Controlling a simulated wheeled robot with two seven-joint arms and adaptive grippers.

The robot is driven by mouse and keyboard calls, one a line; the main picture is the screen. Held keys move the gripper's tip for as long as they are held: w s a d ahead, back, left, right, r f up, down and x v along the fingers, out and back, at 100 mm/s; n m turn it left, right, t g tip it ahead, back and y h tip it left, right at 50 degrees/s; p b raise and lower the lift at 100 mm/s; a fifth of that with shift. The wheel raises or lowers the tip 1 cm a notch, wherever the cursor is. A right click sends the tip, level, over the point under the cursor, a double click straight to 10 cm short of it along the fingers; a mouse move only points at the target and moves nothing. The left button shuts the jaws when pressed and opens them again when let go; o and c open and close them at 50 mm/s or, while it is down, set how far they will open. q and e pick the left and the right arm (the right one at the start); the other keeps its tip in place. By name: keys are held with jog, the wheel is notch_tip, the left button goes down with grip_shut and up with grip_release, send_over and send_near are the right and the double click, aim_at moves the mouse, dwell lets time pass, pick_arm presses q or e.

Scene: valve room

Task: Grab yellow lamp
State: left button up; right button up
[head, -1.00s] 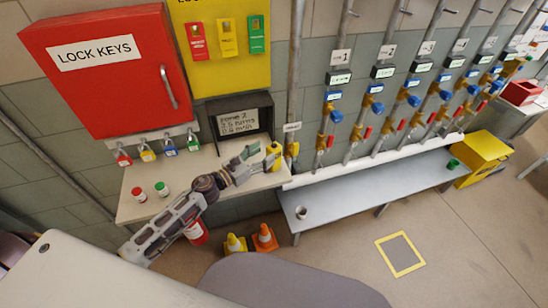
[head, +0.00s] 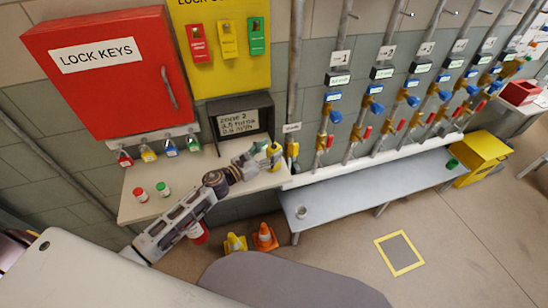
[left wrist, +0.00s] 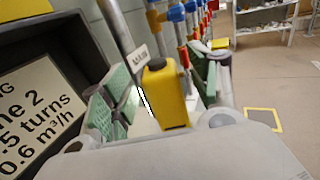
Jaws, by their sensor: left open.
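The yellow lamp (head: 274,149), a boxy body with a dark knob on top, stands upright at the right end of the beige shelf (head: 135,208). It also shows in the left wrist view (left wrist: 165,98), between the two green-padded fingers. My left gripper (head: 264,156) is open, with its fingers apart on either side of the lamp. In the left wrist view a gap shows at the left pad; contact at the right pad cannot be told. The lamp's lower part is partly hidden by my gripper. My right gripper is not in view.
A dark display box (head: 240,118) stands on the shelf close behind my left arm. Red and green capped jars (head: 152,190) stand at the left. Vertical pipes with valves (head: 325,120) rise beyond the lamp. A grey bench (head: 365,184) is at the right.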

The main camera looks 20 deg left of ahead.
pick_arm(q)
jog(key=shift+x, duration=1.1)
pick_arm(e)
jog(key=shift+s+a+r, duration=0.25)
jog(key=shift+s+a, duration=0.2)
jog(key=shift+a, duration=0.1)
pick_arm(q)
grip_shut()
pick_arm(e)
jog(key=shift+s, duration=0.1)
